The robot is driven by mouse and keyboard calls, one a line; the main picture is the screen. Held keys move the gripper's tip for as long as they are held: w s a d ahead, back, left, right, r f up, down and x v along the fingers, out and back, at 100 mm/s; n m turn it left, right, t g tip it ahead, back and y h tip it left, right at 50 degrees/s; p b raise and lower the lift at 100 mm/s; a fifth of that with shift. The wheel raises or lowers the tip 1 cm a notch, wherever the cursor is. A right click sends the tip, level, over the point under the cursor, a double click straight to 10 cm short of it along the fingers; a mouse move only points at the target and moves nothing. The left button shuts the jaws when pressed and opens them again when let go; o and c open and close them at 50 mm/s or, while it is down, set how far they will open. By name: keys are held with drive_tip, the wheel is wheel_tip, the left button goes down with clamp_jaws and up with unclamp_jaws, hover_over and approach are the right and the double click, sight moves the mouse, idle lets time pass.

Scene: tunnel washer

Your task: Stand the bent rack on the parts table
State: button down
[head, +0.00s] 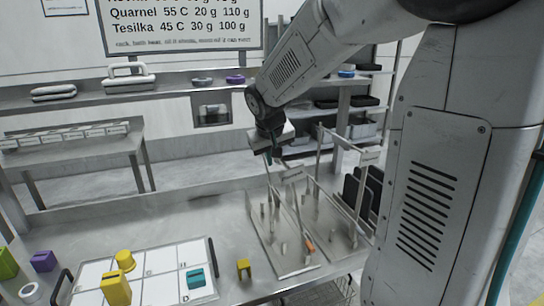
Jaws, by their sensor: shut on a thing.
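Two metal racks with upright pegs and tall end posts stand side by side on the grey metal bench. The left rack (265,232) is under my gripper (270,155), and the right rack (341,232) is close beside it. My gripper is shut at the upper end of the left rack, near its handle bar (292,174). The fingertips are small and partly hidden, so the exact grip point is unclear. I cannot tell which rack is bent. A low grey table (75,145) at the back left may be the parts table.
A white compartment tray (155,287) with yellow and teal pieces lies left of the racks. Dark upright plates (366,190) stand close on the right. A shelf (180,87) runs along the back. The bench's left middle is clear.

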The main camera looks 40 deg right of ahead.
drive_tip(key=c, duration=1.5)
unclamp_jaws()
drive_tip(key=shift+o, duration=0.2)
drive_tip(key=shift+f, duration=0.1)
drive_tip(key=v, duration=0.7)
drive_tip(key=shift+r, duration=0.35)
drive_tip(key=s+a+n+t+y, duration=0.1)
drive_tip(key=s+a+y, duration=0.1)
drive_tip(key=s+a, duration=0.6)
drive_tip(key=s+a+n+t+y, duration=0.1)
drive_tip(key=s+a+n, duration=0.1)
drive_tip(key=s+a, duration=0.65)
drive_tip(key=s+d+f+g, duration=0.3)
drive_tip(key=s+f+g, duration=0.1)
drive_tip(key=s, duration=0.6)
drive_tip(key=shift+f, duration=0.5)
